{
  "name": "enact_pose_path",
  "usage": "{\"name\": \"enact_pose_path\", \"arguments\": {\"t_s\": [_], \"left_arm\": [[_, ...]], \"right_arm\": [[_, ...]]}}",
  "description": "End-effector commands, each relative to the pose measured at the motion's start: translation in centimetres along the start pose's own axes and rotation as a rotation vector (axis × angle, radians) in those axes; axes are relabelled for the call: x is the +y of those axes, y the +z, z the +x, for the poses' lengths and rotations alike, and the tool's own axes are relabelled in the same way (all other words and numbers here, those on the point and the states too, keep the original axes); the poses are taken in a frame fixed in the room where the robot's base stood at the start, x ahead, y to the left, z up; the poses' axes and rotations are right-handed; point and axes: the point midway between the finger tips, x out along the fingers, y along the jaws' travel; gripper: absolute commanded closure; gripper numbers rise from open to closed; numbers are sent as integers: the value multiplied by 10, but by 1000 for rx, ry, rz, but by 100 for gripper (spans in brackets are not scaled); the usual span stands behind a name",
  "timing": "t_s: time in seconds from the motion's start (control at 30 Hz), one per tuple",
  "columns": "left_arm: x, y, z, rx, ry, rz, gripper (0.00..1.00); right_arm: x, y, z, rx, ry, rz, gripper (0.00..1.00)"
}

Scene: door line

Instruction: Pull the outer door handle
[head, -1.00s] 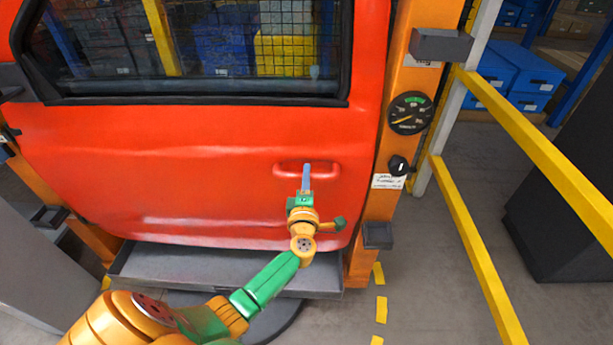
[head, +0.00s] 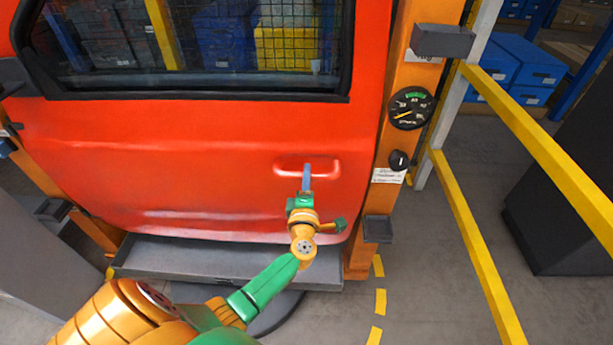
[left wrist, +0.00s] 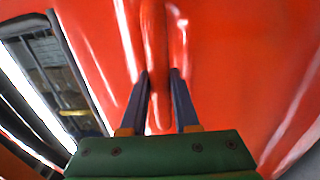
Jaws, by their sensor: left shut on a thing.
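The red door (head: 200,175) stands upright in an orange frame, with a dark-framed window at its top. The outer door handle (head: 290,167) is a red horizontal bar on the right part of the door, and it also shows in the left wrist view (left wrist: 155,60). My left gripper (head: 307,168) is at the handle. In the left wrist view its two dark fingers (left wrist: 160,80) lie one on each side of the red handle and are shut on it. My right gripper is not in view.
An orange post (head: 390,140) right of the door bears a round gauge (head: 410,107) and a black knob (head: 398,160). Yellow rails (head: 470,240) run along the right. A grey step (head: 220,265) lies below the door. Blue boxes (head: 520,65) stand behind.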

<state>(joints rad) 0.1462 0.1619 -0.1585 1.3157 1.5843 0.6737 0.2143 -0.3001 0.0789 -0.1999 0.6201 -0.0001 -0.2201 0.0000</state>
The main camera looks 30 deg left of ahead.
Motion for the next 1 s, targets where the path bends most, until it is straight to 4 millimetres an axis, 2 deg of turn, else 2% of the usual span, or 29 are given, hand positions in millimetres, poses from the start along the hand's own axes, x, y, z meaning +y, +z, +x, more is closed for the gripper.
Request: {"name": "enact_pose_path", "arguments": {"t_s": [0.43, 0.97, 1.0], "left_arm": [[-4, 1, -1, -4, -9, 0, 100], [-4, 1, 11, -5, -9, 1, 100], [-4, 1, 11, -5, -9, 1, 65]], "right_arm": [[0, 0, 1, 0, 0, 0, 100], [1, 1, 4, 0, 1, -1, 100], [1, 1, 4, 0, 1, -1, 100]]}}
